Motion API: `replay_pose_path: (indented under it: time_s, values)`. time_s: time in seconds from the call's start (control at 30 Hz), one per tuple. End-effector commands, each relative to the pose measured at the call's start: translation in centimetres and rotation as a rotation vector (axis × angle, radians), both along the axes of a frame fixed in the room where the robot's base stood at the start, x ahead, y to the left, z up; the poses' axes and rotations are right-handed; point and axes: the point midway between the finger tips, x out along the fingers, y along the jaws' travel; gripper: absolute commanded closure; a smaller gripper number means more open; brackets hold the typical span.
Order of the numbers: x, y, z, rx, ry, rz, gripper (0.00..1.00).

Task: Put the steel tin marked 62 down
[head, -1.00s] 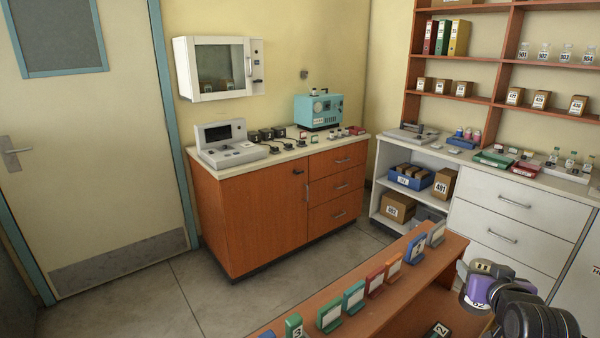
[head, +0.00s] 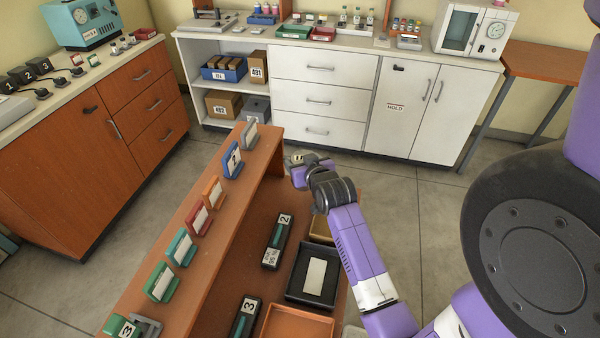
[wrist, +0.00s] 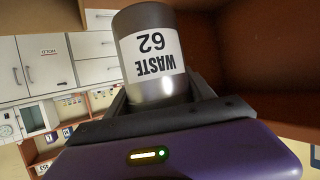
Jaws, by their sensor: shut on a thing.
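The steel tin marked 62 (wrist: 152,55) is a grey metal cylinder with a white label reading WASTE 62, which appears upside down in the wrist view. My gripper (wrist: 163,98) is shut on it, with a dark finger on each side. In the head view my gripper (head: 300,160) is past the far right end of the wooden bench's raised shelf (head: 205,240). The tin is mostly hidden there by my wrist, and I cannot tell what is directly below it.
Coloured card stands line the raised shelf. The lower bench top holds black boxes marked 2 (head: 278,242) and 3 (head: 243,320), a black tray (head: 312,297) and an orange tray (head: 270,325). A white cabinet (head: 320,95) stands behind. Grey floor (head: 430,200) is clear to the right.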

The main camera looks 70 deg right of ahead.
Motion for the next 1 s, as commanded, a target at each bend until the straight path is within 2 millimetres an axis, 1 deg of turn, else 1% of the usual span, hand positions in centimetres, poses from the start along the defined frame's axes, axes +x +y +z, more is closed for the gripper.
replay_pose_path:
  time_s: [0.07,0.23,0.4,0.5,0.77,0.9,0.93,1.0]
  values:
    - [0.0,-0.1,-0.9,-0.001,-0.001,0.0,0.93]
    - [0.0,-0.1,-2.1,-0.002,-0.001,0.0,0.93]
    - [0.0,-0.1,-4.5,0.001,-0.001,-0.001,0.93]
    - [0.0,-0.1,-5.2,-0.001,-0.002,0.0,0.93]
    - [0.0,-0.1,-5.4,-0.003,-0.003,0.0,0.93]
    - [0.1,0.0,-5.8,-0.002,-0.002,0.001,0.93]
    - [0.0,0.0,-5.8,-0.001,-0.001,0.001,0.34]
    - [0.0,0.0,-5.8,-0.001,-0.001,0.0,0.2]
